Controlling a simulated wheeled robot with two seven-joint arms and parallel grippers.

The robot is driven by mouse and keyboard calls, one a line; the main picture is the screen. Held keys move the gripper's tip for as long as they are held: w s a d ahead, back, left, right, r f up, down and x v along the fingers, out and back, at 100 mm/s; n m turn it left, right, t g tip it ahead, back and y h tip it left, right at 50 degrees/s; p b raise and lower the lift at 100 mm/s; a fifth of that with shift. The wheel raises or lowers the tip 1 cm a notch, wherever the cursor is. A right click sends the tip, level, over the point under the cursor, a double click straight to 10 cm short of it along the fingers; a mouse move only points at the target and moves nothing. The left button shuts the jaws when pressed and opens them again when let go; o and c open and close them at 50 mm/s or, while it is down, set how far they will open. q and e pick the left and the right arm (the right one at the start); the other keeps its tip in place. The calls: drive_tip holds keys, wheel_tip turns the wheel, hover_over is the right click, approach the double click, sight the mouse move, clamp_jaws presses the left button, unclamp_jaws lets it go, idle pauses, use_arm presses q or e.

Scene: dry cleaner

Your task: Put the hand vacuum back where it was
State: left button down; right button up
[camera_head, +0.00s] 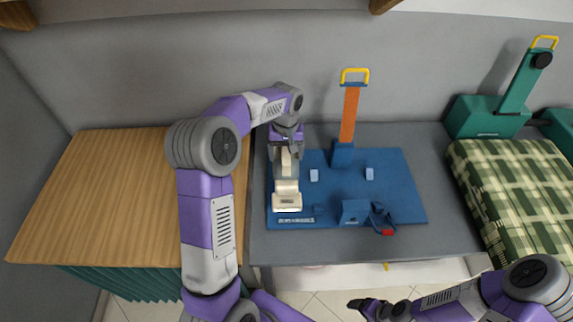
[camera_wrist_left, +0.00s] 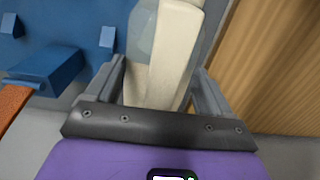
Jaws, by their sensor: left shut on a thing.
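The hand vacuum (camera_head: 287,197), cream with a greyish clear part, is over the left part of a blue mat (camera_head: 400,195) in the head view. My left gripper (camera_head: 287,150) is shut on it from the far side. In the left wrist view the vacuum (camera_wrist_left: 175,60) sits between the two fingers of my left gripper (camera_wrist_left: 160,75). Whether the vacuum touches the mat cannot be told. My right gripper (camera_head: 368,306) is low in the head view, away from the vacuum, and its jaws are too small to judge.
Two small light-blue blocks (camera_head: 314,175), a blue block (camera_head: 355,211) and a dark blue item with a red end (camera_head: 382,219) are on the mat. An orange post (camera_head: 349,115) stands behind. Plaid cloth (camera_head: 515,185) lies right; a bare wooden top (camera_head: 100,190) is left.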

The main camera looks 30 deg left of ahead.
use_arm(q)
wheel_tip(320, 180, down, 5)
drive_tip(key=shift+w+r+b, duration=0.1)
drive_tip(key=shift+w+b, duration=0.05)
drive_tip(key=shift+b, duration=0.4)
unclamp_jaws()
wheel_tip(320, 180, up, 12)
drive_tip(key=p, duration=0.2)
drive_tip(key=shift+p, duration=0.4)
